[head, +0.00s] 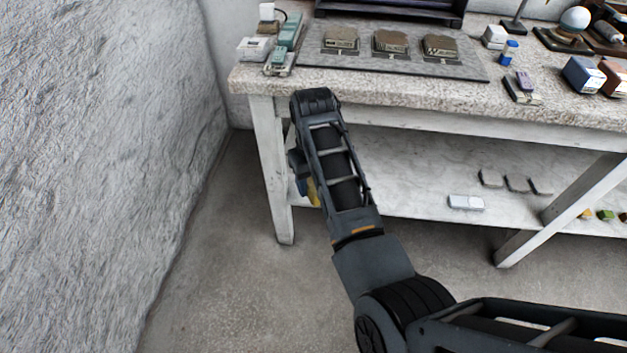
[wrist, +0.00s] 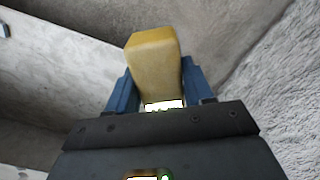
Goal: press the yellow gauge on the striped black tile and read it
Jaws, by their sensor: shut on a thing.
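The yellow gauge (wrist: 153,62) is a rounded block, held between the two blue fingers of my gripper (wrist: 160,86) in the wrist view. A small lit patch shows at its lower end. In the head view, my gripper (head: 303,186) hangs low beside the workbench's left front leg, mostly hidden behind my arm. Part of the yellow gauge (head: 313,192) shows there. Three brownish blocks on dark bases, the left (head: 341,40), middle (head: 390,43) and right (head: 440,48), stand on the bench. Their markings are too small to tell which tile is striped.
The workbench (head: 380,95) has a grey mat (head: 310,57) under the blocks. Teal devices (head: 288,35) stand at its left end; blue and brown boxes (head: 583,74) at the right. A white box (head: 466,202) lies on the lower shelf. A rough wall (head: 90,150) rises at left.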

